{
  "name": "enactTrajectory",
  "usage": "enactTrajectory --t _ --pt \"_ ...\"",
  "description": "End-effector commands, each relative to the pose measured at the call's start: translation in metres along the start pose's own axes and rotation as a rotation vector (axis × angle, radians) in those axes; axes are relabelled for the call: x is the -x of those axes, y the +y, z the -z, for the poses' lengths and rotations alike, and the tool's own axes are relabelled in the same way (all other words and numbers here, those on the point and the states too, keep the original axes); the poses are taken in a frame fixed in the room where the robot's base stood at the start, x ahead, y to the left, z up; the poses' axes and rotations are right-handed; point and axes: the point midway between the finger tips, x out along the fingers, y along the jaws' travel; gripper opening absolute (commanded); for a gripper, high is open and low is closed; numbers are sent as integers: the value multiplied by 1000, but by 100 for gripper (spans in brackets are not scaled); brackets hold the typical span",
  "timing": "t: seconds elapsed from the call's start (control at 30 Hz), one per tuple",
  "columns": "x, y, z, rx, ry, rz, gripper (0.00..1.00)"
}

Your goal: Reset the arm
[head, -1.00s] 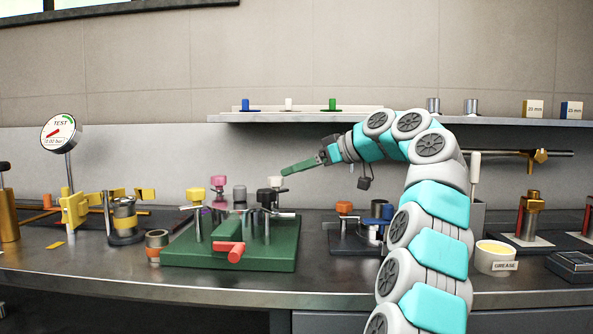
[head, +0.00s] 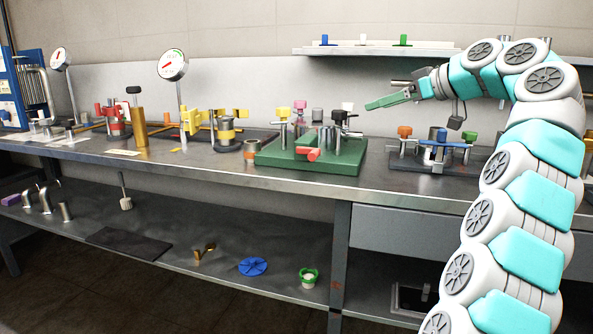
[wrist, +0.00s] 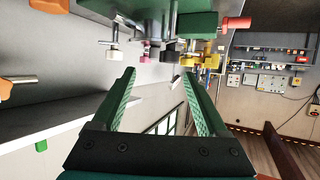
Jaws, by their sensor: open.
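My gripper (head: 391,100) has green fingers and is held in the air above the bench, at the upper right of the head view, pointing left. In the wrist view its two fingers (wrist: 160,98) are spread apart with nothing between them. My arm rises in a curve at the right of the head view. The green base with upright fittings (head: 310,160) stands on the bench below and left of my gripper, apart from it.
The wall shelf (head: 370,50) runs behind my gripper. A dark base with an orange and a blue knob (head: 432,165) stands below it. Gauges (head: 173,65) and brass parts stand along the steel bench (head: 200,173). The lower shelf holds a blue disc (head: 253,266) and a green-rimmed part (head: 308,277).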

Motion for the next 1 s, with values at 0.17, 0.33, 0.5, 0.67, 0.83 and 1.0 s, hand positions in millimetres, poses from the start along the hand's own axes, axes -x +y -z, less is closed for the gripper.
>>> enactTrajectory --t 0.17,0.33,0.5,0.67,0.83,1.0 --pt "-5 -10 -2 -36 -17 22 76" --pt "-11 -20 -5 -78 -38 43 76" --pt "-17 -38 -10 -134 -73 71 76" --pt "-28 -65 -23 -201 -135 104 76" --pt "-39 -111 -50 -299 -247 135 76" --pt "-46 -162 -92 -387 -388 140 76"
